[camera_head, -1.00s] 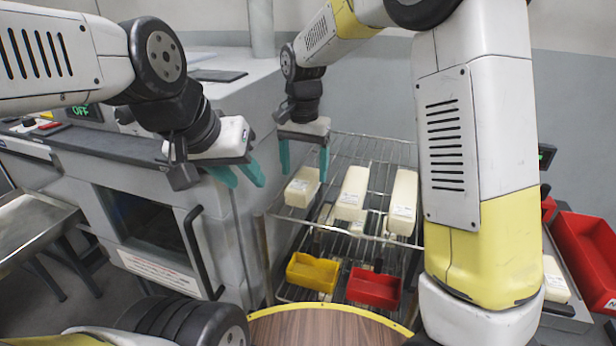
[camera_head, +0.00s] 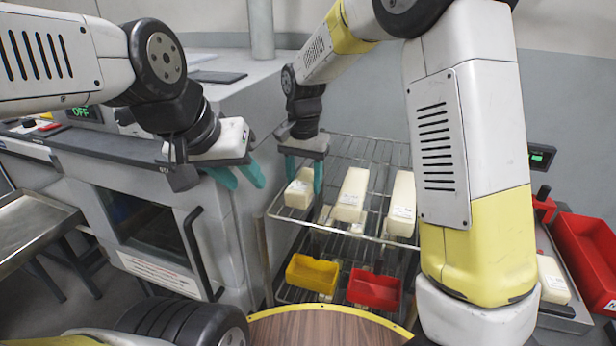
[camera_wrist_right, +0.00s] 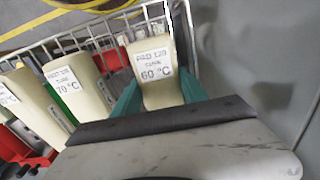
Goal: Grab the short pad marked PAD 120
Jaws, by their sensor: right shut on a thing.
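The short cream pad (camera_head: 299,194) stands at the left end of the wire rack's top shelf. In the right wrist view its label reads PAD 120 and 60 °C (camera_wrist_right: 154,66). My right gripper (camera_head: 304,178) is down over this pad, with a teal finger on each side, shut on it. In the right wrist view the fingers (camera_wrist_right: 160,90) flank the pad's sides. The pad appears still at shelf level. My left gripper (camera_head: 244,182) is open and empty, in front of the grey oven cabinet.
Two longer cream pads (camera_head: 351,193) (camera_head: 402,203) stand to the right on the wire shelf (camera_head: 330,222). Yellow (camera_head: 312,273) and red bins (camera_head: 374,289) sit lower. The grey cabinet (camera_head: 225,225) is close on the left. A red tray (camera_head: 590,255) is far right.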

